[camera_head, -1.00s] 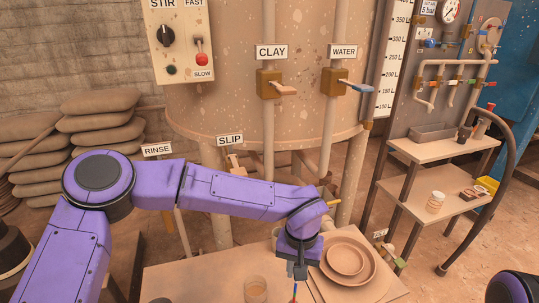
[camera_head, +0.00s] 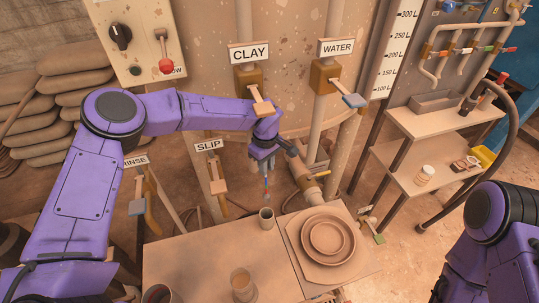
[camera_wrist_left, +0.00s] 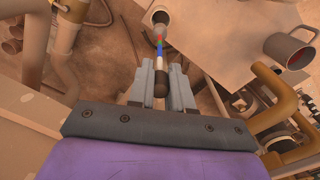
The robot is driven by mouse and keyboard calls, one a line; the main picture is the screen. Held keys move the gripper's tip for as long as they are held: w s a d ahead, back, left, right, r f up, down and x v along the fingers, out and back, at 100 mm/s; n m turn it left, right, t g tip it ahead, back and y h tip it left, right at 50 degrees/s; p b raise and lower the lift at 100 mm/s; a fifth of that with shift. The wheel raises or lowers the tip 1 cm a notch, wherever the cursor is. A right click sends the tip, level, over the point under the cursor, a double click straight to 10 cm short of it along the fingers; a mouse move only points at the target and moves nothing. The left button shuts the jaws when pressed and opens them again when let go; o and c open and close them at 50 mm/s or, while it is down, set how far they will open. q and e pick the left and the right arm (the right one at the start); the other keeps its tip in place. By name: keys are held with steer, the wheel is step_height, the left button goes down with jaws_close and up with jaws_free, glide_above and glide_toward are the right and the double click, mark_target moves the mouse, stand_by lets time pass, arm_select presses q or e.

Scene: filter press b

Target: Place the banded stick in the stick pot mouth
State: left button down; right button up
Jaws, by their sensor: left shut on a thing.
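The banded stick (camera_head: 266,187) hangs roughly upright from my left gripper (camera_head: 263,164), which is shut on its upper part. Its coloured bands also show in the left wrist view (camera_wrist_left: 159,46), beyond the fingers (camera_wrist_left: 160,84). A small cup that looks like the stick pot (camera_head: 267,218) stands near the back edge of the table. It also shows at the top of the left wrist view (camera_wrist_left: 159,14). In the head view the stick's lower end is above the pot, apart from it. My right gripper is out of view; only part of that arm shows.
The clay valve lever (camera_head: 262,102), slip valve (camera_head: 218,186) and pipes are close to my left arm. A shelf unit (camera_head: 425,150) stands to the right.

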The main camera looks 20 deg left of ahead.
arm_select(q)
step_height(320, 180, down, 3)
steer(key=b, duration=0.5)
glide_above(266, 195)
steer(key=f, duration=0.4)
steer(key=shift+w+f, duration=0.1)
steer(key=shift+w, duration=0.2)
steer(key=f+b, duration=0.3)
steer(key=f, duration=0.1)
steer(key=f+b, duration=0.4)
steer(key=shift+s+f, duration=0.2)
steer(key=shift+f, duration=0.15)
steer(key=c, duration=1)
jaws_free()
steer(key=shift+o, duration=0.2)
